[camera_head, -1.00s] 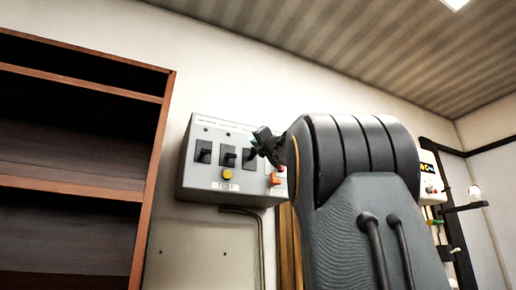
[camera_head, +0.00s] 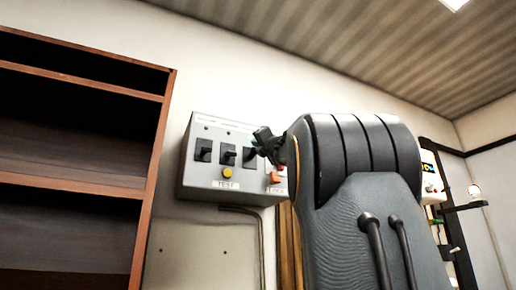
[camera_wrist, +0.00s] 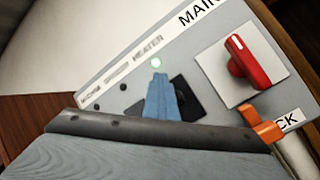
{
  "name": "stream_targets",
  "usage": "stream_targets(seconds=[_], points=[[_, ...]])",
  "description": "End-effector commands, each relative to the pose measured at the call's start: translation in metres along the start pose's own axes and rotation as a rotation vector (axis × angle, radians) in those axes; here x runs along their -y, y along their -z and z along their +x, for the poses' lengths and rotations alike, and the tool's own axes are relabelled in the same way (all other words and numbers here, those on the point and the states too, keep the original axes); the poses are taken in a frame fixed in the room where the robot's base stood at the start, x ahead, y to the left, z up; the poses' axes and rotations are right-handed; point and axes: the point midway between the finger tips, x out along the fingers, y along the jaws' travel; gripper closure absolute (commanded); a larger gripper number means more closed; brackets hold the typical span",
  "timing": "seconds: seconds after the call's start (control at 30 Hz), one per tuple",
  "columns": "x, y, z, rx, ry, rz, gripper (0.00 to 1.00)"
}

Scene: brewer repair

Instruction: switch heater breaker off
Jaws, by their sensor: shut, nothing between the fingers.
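The grey breaker panel (camera_head: 185,185) is on the wall left of my arm. It carries several dark switches; the heater breaker (camera_head: 250,152) is the one beside my gripper (camera_head: 264,143).
A red main switch (camera_wrist: 246,62) on a white plate is close to the right of the heater breaker. An orange lock part (camera_wrist: 262,124) is below it. A yellow TEST button (camera_head: 227,172) is low on the panel. A brown shelf (camera_head: 150,180) stands at left.

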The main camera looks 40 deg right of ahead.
Motion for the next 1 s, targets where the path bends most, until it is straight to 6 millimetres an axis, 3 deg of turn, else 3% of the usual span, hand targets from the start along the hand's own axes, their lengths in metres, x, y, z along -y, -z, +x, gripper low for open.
stream_targets(seconds=[0.03, 1.0], points=[[0.013, 0.009, 0.001, -0.010, 0.013, 0.004, 1.00], [0.026, 0.023, -0.010, -0.009, 0.013, 0.005, 1.00]])
